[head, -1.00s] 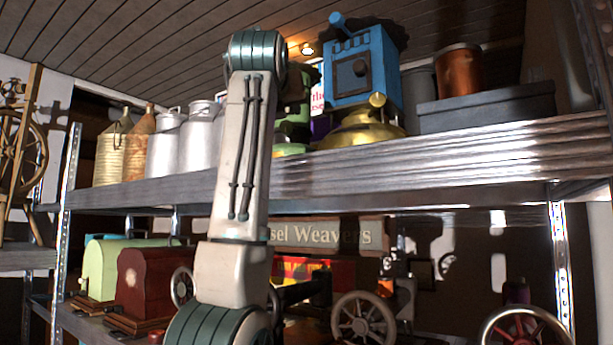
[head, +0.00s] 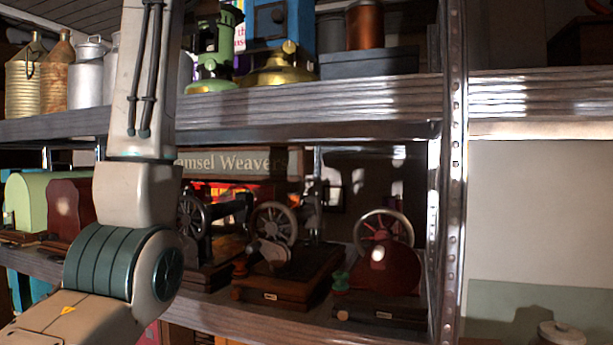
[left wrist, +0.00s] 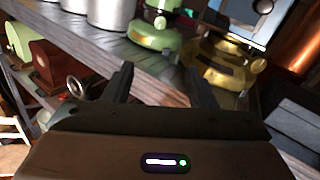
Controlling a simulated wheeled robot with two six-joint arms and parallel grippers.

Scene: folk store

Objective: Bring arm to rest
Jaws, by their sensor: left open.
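My left arm rises at the left of the head view, in front of the shelves; its gripper is out of that view. In the left wrist view my left gripper (left wrist: 160,84) is open, with its two dark fingers apart and nothing between them. Its fingers point at the upper shelf edge. A green lantern-like object (left wrist: 152,28) and a brass-based blue object (left wrist: 225,62) stand just beyond the fingertips. My right gripper is not in either view.
The upper shelf (head: 330,98) holds metal cans (head: 88,70) and a grey box (head: 375,63). The lower shelf (head: 235,325) holds several old sewing machines (head: 280,275) and a pale green case (head: 32,200). A metal shelf post (head: 453,180) stands right of them.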

